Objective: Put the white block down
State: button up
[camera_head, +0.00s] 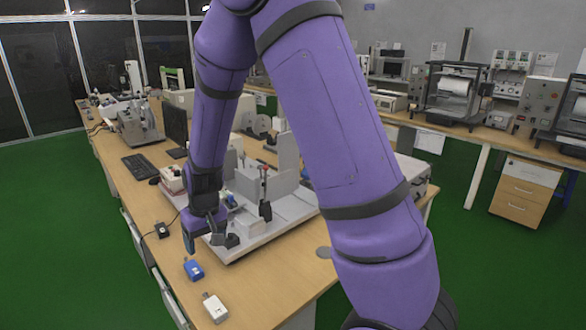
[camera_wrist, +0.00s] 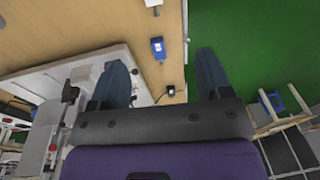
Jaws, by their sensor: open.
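The white block (camera_head: 215,308) lies on the wooden table near its front edge, with a small plug-like end. It also shows at the top edge of the wrist view (camera_wrist: 151,3), partly cut off. My gripper (camera_head: 190,240) is over the table's left side, behind the blue block and farther back from the white block. In the wrist view my gripper (camera_wrist: 162,65) has its two fingers wide apart with nothing held between them.
A blue block (camera_head: 193,269) lies between my gripper and the white block. A small black block (camera_head: 161,230) sits near the left edge. A white platform with equipment (camera_head: 265,232) stands right of my gripper. Bare table (camera_head: 260,285) lies right of the blocks.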

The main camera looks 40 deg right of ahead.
jog(key=s+d+r+t, duration=0.1)
jog(key=s+d+r, duration=0.1)
jog(key=s+r, duration=0.8)
jog(key=s+d+r+t, duration=0.2)
jog(key=s+r, duration=0.4)
jog(key=r, duration=0.7)
jog(key=s+d+r+t, duration=0.1)
jog(key=s+d+r, duration=0.1)
jog(key=s, duration=0.7)
jog(key=shift+r+h, duration=0.4)
jog(key=shift+r, duration=0.4)
jog(key=shift+o, duration=0.4)
jog(key=shift+s, duration=0.5)
jog(key=shift+w, duration=0.15)
